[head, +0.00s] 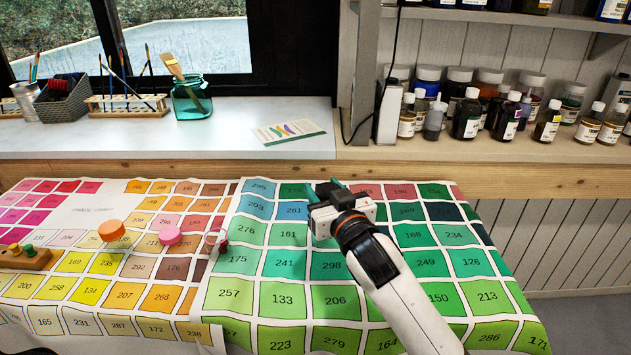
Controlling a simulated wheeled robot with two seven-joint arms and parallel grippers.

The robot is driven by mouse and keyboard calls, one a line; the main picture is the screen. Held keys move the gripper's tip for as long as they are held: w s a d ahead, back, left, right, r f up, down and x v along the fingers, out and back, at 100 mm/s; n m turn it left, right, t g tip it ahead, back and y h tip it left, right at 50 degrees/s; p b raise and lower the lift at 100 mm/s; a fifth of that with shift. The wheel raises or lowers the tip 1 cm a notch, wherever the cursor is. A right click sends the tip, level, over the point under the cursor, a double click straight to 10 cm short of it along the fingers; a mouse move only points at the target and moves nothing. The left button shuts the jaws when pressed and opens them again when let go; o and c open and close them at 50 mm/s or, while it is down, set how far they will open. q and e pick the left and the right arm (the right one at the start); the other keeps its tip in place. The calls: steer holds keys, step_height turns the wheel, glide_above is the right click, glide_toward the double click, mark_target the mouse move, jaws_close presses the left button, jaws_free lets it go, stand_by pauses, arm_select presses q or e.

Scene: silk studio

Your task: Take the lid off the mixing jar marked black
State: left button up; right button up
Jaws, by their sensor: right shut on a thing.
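My right gripper (322,193) reaches in from the lower right over the green squares of the colour chart cloth. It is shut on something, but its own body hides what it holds. No jar marked black can be made out. A small clear jar (213,238) stands left of the gripper, with a dark red spot at its right side; I see no lid on it. A pink lid (170,234) and an orange lid (111,230) show further left, with what is under them hard to see. My left gripper is not in view.
A wooden block (24,258) with coloured knobs sits at the left edge of the cloth (95,210). A brush rack (127,106) and a teal glass jar (191,100) stand on the windowsill. Several bottles line the shelf at right. The cloth's front is clear.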

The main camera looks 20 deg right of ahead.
arm_select(q)
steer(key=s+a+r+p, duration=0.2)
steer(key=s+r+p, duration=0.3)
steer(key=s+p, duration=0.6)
steer(key=p, duration=0.2)
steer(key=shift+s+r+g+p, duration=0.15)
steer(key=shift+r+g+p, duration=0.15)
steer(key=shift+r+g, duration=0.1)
arm_select(e)
steer(key=s+d+r+m+h, duration=0.1)
steer(key=s+d+r, duration=0.1)
steer(key=s, duration=1.2)
steer(key=shift+s+r+h, duration=0.25)
steer(key=shift+r+h, duration=0.15)
steer(key=shift+r, duration=0.1)
